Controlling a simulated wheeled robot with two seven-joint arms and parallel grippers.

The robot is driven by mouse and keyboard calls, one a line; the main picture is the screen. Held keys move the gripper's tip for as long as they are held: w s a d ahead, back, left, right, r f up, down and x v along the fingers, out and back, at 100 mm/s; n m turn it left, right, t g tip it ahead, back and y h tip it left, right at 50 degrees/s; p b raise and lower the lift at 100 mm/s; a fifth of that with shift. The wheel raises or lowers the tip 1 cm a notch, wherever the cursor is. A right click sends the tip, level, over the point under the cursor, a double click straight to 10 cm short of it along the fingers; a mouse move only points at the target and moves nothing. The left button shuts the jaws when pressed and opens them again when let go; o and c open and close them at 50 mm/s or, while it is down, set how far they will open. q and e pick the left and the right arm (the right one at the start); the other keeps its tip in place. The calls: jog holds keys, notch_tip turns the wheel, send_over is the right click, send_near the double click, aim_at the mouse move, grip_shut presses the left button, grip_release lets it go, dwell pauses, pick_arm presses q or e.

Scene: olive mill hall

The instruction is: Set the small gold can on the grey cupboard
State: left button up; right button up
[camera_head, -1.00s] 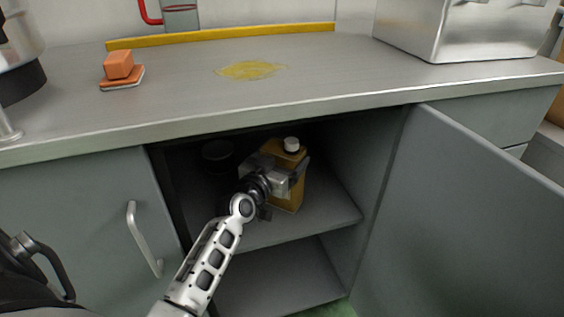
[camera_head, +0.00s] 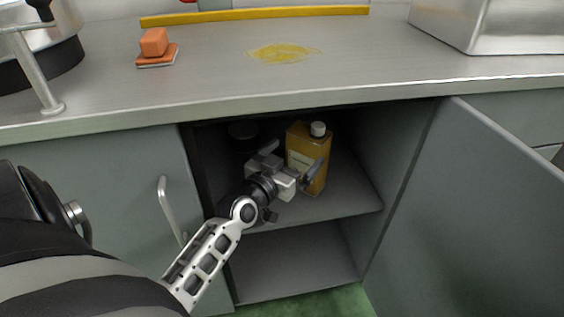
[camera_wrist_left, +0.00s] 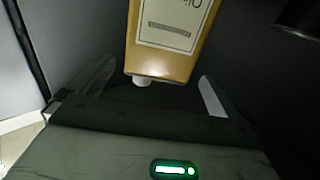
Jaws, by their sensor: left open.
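The small gold can (camera_head: 309,150), with a white cap and pale label, stands upright on the upper shelf inside the open grey cupboard (camera_head: 118,185). My left gripper (camera_head: 294,161) is open and empty in front of the can, its fingers spread toward it; they hide part of its lower front. In the left wrist view the gold can (camera_wrist_left: 165,50) appears upside down beyond and between the open fingers (camera_wrist_left: 153,90), with a gap. My right gripper is not in view.
The worktop (camera_head: 360,70) above holds an orange sponge block (camera_head: 154,43), a yellow stain (camera_head: 282,53) and a metal box (camera_head: 490,25). The open door (camera_head: 480,210) bounds the right side. A dark round object (camera_head: 243,131) stands deeper inside, left. The lower shelf (camera_head: 295,270) looks empty.

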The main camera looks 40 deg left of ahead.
pick_arm(q)
jog(key=s, duration=0.5)
jog(key=shift+d, duration=0.2)
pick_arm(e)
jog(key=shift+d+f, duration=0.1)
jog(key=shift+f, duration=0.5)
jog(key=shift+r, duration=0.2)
